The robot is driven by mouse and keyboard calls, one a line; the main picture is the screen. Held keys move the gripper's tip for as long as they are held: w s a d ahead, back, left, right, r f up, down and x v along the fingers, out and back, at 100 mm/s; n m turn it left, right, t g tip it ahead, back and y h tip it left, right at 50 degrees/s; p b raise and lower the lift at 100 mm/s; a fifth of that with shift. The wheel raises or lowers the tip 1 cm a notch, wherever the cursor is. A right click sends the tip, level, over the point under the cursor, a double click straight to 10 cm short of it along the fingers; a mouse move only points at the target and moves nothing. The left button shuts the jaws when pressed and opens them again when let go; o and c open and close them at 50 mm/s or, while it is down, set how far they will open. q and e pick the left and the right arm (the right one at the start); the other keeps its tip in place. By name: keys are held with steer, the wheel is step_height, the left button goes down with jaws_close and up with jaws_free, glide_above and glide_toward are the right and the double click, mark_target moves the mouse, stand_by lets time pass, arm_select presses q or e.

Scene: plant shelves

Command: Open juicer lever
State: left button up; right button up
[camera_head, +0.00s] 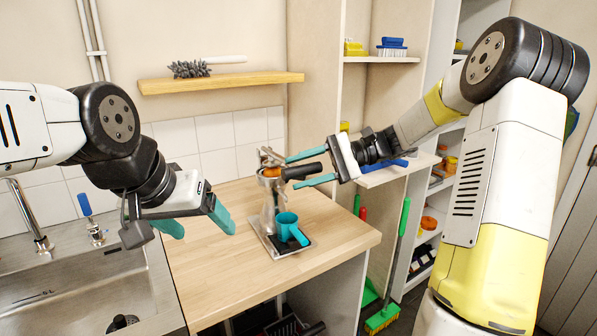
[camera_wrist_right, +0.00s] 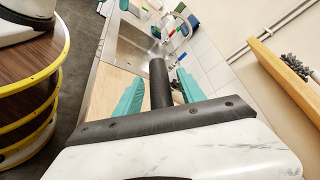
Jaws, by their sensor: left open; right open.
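The juicer (camera_head: 268,212) stands on the wooden counter, a metal press with an orange part near its top. Its lever has a black handle (camera_head: 302,171) pointing right in the head view. My right gripper (camera_head: 305,170) is open, with one teal finger above the handle and one below it. In the right wrist view the black handle (camera_wrist_right: 159,82) lies between the two open fingers (camera_wrist_right: 160,92); I cannot tell whether they touch it. My left gripper (camera_head: 205,227) is open and empty, left of the juicer, near the sink side of the counter.
A teal cup (camera_head: 288,227) stands on the juicer's base. The wooden counter (camera_head: 210,285) is otherwise mostly clear. A metal sink (camera_head: 85,285) with a tap (camera_head: 35,225) is at left. A wall shelf (camera_head: 225,82) holds a grey brush. Tall shelves stand behind my right arm.

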jaws_close()
steer(key=shift+f, duration=0.1)
stand_by(1.2)
